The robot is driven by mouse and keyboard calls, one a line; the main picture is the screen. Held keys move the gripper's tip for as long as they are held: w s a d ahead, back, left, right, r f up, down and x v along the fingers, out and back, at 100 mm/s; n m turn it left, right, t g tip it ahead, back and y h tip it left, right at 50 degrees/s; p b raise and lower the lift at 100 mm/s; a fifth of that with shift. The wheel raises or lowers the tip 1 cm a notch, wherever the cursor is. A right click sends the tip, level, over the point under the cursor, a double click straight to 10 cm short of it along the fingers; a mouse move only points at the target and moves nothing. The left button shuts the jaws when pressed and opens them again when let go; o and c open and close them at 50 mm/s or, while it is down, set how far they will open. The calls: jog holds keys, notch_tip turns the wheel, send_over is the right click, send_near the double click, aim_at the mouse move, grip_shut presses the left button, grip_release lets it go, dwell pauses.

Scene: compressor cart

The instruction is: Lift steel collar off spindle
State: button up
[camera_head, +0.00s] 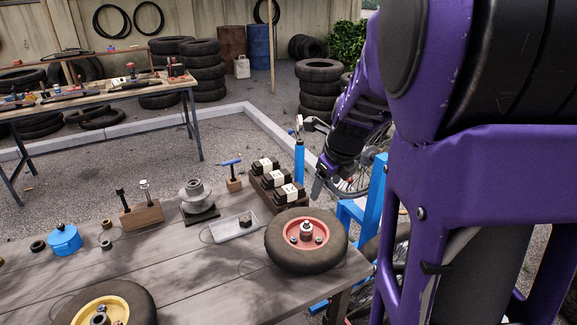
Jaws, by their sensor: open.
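A wheel with a black tyre and red rim (281,241) lies flat near the table's right end. A short spindle (306,226) stands up at its centre, with a small metal piece around it that looks like the steel collar (306,236). Several bolt heads sit around it on the rim. My gripper (320,178) hangs at the end of my purple arm, above and behind the wheel and to its right. It is open, apart from the wheel and collar. Its far finger is hard to make out.
A blue upright post (299,163) rises close to my gripper. A grey hub (196,195), blue pot (64,240) and yellow-rimmed wheel (83,309) are farther left.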

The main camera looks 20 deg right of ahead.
jog(key=s+m+y, duration=0.1)
jog(key=m, duration=0.1)
jog(key=b, duration=0.5)
send_near(308, 225)
jog(key=shift+m+g, duration=0.3)
jog(key=x, duration=0.9)
jog(key=shift+w, duration=0.3)
grip_shut()
jog(key=shift+r, duration=0.1)
